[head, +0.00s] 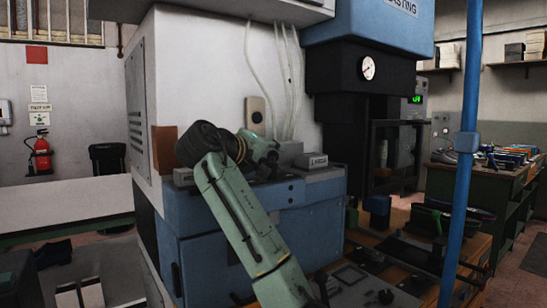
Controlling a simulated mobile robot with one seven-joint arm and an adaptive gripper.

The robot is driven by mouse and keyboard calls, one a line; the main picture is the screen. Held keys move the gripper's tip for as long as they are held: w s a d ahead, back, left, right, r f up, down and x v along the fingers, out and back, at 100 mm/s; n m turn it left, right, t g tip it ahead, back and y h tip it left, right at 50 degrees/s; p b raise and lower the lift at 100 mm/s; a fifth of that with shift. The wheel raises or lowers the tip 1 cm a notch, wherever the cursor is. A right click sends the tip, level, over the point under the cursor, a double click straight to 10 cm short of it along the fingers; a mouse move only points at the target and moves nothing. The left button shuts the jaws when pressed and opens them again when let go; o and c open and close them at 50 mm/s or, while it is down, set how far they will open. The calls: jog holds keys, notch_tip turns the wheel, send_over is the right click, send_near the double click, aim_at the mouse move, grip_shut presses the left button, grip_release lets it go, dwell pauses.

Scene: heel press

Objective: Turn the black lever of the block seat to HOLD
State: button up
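My green arm rises from the bottom middle of the head view to a dark wrist joint and bends right over the top of the blue press cabinet (255,240). My gripper (265,170) is at the far end of the arm, low over the cabinet top, small and dark; its fingers are not clear. A grey block with a white label (312,161) sits on the cabinet top just right of it. The label's letters are too small to read surely. I cannot make out the black lever or a HOLD mark; my arm covers part of this area.
A blue upright pole (463,170) stands in front at the right. Behind it is a bench (400,250) with dark and green items. A press head with a gauge (368,68) hangs above. White hoses (285,80) run down the wall. A fire extinguisher (41,155) hangs at left.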

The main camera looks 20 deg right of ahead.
jog(key=v, duration=1.1)
jog(key=shift+w+a+r, duration=0.2)
jog(key=shift+w+a, duration=0.1)
jog(key=shift+s+a, duration=0.15)
jog(key=shift+s, duration=0.2)
jog(key=shift+s+f, duration=0.15)
jog(key=shift+f, duration=0.05)
